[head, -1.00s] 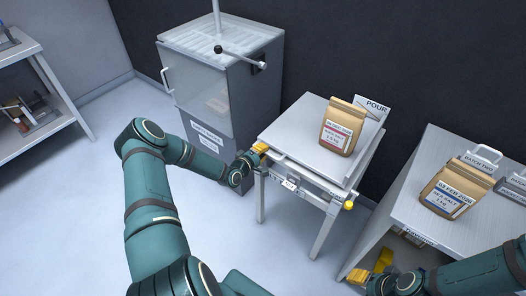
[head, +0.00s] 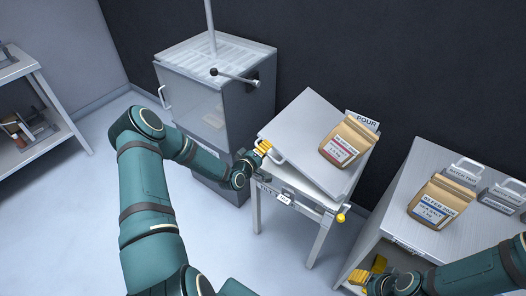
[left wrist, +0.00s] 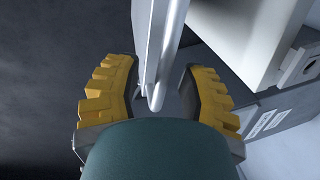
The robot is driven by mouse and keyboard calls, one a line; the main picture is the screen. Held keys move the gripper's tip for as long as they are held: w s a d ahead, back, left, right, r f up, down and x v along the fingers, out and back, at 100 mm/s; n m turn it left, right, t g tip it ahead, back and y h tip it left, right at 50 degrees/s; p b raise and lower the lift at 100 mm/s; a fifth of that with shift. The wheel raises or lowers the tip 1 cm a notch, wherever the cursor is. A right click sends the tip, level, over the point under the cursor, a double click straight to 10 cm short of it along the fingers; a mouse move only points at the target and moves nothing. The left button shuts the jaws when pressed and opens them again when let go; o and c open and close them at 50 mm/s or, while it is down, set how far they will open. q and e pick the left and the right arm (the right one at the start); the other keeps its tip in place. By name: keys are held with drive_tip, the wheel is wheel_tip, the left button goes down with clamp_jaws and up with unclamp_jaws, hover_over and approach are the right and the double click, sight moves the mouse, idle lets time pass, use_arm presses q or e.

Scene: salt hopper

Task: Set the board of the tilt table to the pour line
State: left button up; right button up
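The tilt table's pale grey board (head: 300,125) is tilted, its left side raised above the frame (head: 318,207). A brown salt bag (head: 348,142) stands on it, leaning with the tilt. A POUR sign (head: 366,119) stands behind the bag; the pour mark itself cannot be made out. My left gripper (head: 263,147) is at the handle on the board's left edge. My right gripper (head: 369,270) is low at the lower right, fingers apart and empty.
A yellow knob (head: 341,218) is on the tilt table's front right corner. A grey hopper cabinet (head: 215,90) with a lever stands at the left. A side table (head: 395,215) at the right holds another bag (head: 436,203) and label stands. A shelf (head: 40,145) is at far left.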

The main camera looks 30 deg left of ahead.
use_arm(q)
drive_tip(key=shift+f, duration=0.1)
drive_tip(key=s+r, duration=0.2)
drive_tip(key=s, duration=0.9)
drive_tip(key=shift+s+r, duration=0.2)
drive_tip(key=shift+s, duration=0.2)
drive_tip(key=s+d+f+m+g+h, duration=0.1)
drive_tip(key=s+d+f+m+g, duration=0.15)
drive_tip(key=d, duration=0.45)
drive_tip(key=s+d+f+m+g+h, duration=0.1)
drive_tip(key=d+m+g+h, duration=0.2)
drive_tip(key=d, duration=0.4)
drive_tip(key=s+d+f+m+g, duration=0.2)
drive_tip(key=d+m+g, duration=0.15)
drive_tip(key=d, duration=0.35)
drive_tip(key=s+d+m+g, duration=0.3)
drive_tip(key=s+d+g, duration=0.1)
drive_tip(key=s, duration=0.4)
drive_tip(key=shift+s+d+f+g, duration=0.15)
drive_tip(key=shift+s+d+g, duration=0.2)
drive_tip(key=shift+d, duration=0.55)
drive_tip(key=shift+w, duration=0.15)
